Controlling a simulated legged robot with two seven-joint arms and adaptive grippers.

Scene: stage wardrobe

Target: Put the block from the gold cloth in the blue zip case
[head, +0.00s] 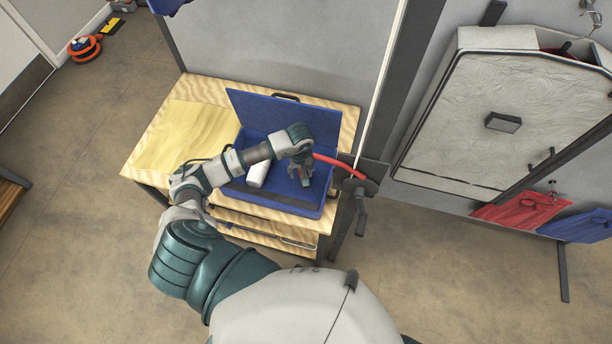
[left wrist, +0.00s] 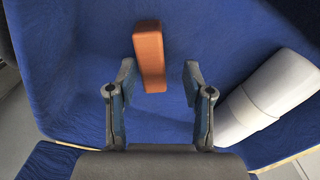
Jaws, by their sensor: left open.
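The blue zip case (head: 268,110) stands open on the wooden table, its lid raised at the back. My left gripper (head: 303,178) points down into it. In the left wrist view, the gripper (left wrist: 159,78) is open. An orange-brown block (left wrist: 150,50) lies on the blue surface (left wrist: 80,60) inside the case, its near end between the fingertips with a gap on both sides. In the head view the gripper largely hides the block. The gold cloth (head: 185,135) lies flat and bare at the table's left. My right gripper is out of view.
A white rounded object (head: 258,173) lies in the case left of the gripper; it also shows in the left wrist view (left wrist: 272,92). The wooden table (head: 155,172) has a shelf below. A red curved bar (head: 340,165) and dark bracket (head: 368,172) stand at the case's right.

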